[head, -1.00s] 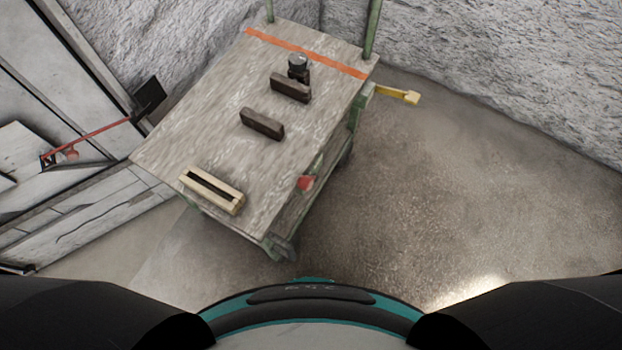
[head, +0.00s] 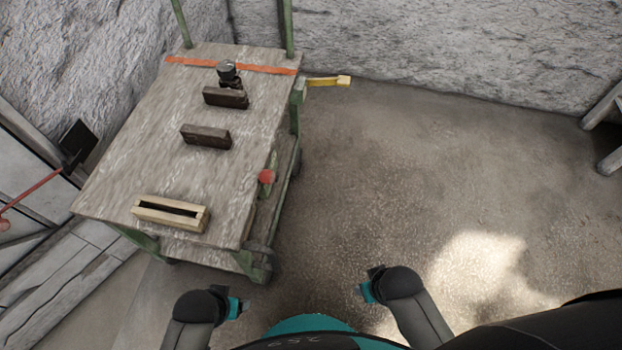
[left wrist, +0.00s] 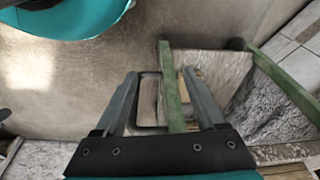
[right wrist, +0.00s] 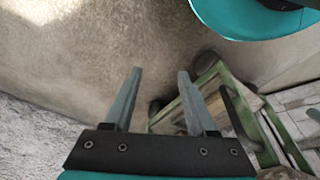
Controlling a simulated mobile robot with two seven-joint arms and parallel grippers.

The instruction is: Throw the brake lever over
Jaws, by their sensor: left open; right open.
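A short lever with a red knob (head: 266,176) stands at the right side of the cart, by its green frame; I take it for the brake lever. It looks upright. Neither gripper touches it in the head view. My left gripper (left wrist: 160,84) is open and empty in the left wrist view, with a green cart bar (left wrist: 173,90) showing beyond and between its fingers. My right gripper (right wrist: 160,72) is open and empty in the right wrist view, with the cart's green frame (right wrist: 212,75) to its right. In the head view both arms are in front of the cart, at the bottom; their fingers are not clear there.
The wooden cart top (head: 160,150) carries two dark blocks (head: 206,136), a black-capped item (head: 228,72) and a pale slotted block (head: 172,212). A yellow handle (head: 330,81) sticks out at the cart's far right. The floor (head: 400,160) right of the cart is open. Rough walls stand behind.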

